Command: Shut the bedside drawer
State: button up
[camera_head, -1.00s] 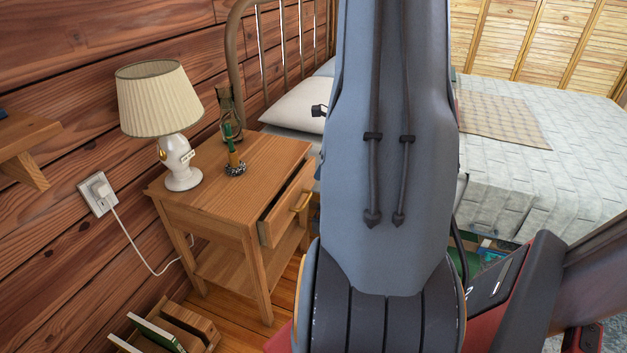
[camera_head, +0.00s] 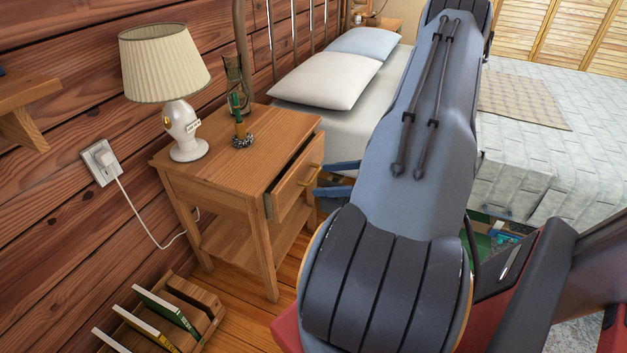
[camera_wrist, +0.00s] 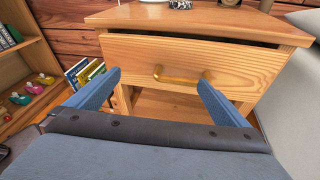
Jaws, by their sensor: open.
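The wooden bedside table (camera_head: 235,160) stands against the plank wall, left of the bed. Its drawer (camera_head: 292,187) is partly open, with a dark gap showing under the tabletop. The drawer front (camera_wrist: 130,60) faces the wrist camera and carries a brass handle (camera_wrist: 182,77). My gripper (camera_wrist: 160,85) is open and empty, with its two blue fingers spread on either side of the handle in the wrist view. In the head view the blue fingers (camera_head: 338,180) show just right of the drawer front. Whether they touch it I cannot tell.
A book rack (camera_head: 185,310) sits on the floor at front left. The bed (camera_head: 330,140) lies close on the right.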

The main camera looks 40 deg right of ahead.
aim_at(315, 174)
jog(key=d+f+t+h+b, duration=0.1)
jog(key=d+f+t, duration=0.2)
jog(key=t, duration=0.1)
jog(key=shift+m+h, duration=0.3)
jog(key=shift+m, duration=0.1)
jog(key=x, duration=0.7)
jog(key=shift+r, duration=0.1)
jog(key=shift+c, duration=0.3)
